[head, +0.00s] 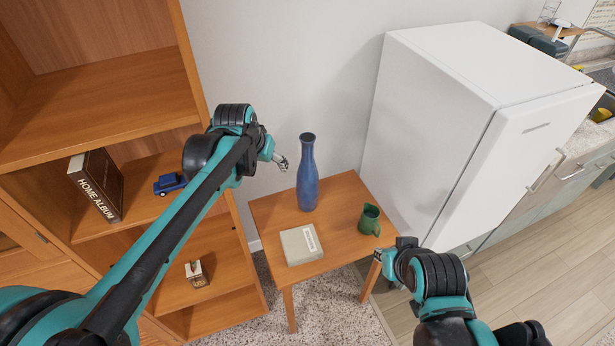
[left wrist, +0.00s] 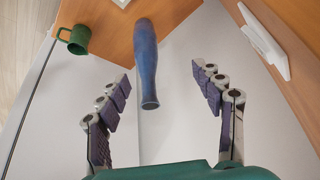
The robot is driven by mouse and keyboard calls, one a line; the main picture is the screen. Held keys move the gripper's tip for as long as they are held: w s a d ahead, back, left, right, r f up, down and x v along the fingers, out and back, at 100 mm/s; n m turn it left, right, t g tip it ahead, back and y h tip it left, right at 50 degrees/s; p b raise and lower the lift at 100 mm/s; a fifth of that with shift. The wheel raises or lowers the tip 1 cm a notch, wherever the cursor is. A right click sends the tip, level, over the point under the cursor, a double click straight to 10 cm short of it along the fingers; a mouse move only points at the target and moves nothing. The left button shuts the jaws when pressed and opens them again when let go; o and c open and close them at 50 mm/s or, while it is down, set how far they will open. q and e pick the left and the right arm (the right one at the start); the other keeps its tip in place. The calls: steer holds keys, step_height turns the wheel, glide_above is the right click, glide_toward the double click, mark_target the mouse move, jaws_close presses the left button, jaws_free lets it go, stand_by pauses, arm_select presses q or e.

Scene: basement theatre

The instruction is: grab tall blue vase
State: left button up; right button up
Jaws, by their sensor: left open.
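The tall blue vase (head: 307,174) stands upright on the small wooden table (head: 341,243), towards its back edge. My left gripper (head: 281,163) is just left of the vase's upper half in the head view, apart from it. In the left wrist view the vase (left wrist: 147,62) lies between the two spread fingers of the open left gripper (left wrist: 164,90), with its rim towards the palm and no finger touching it. My right gripper (head: 377,256) is at the table's front right corner, small and partly hidden by its own wrist; its jaw state is unclear.
A green mug (head: 369,220) and a grey-white book or box (head: 301,245) share the tabletop. A white fridge (head: 440,120) stands close on the right. A wooden shelf (head: 100,95) with a brown album (head: 97,185) and blue toy truck (head: 169,184) is on the left.

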arm_select(q)
steer(key=w+d+r+m+p, duration=0.1)
steer(key=w+d+p, duration=0.4)
steer(key=w, duration=0.6)
steer(key=m+g+p, duration=0.1)
steer(key=p, duration=0.2)
glide_above(306, 139)
steer(key=s+a, duration=0.1)
steer(key=s, duration=0.1)
step_height(306, 139, down, 3)
steer(key=shift+w+a+h, duration=0.1)
steer(key=shift+a+h, duration=0.05)
steer(key=shift+h, duration=0.15)
steer(key=x, duration=0.8)
steer(key=shift+d, duration=0.35)
jaws_close()
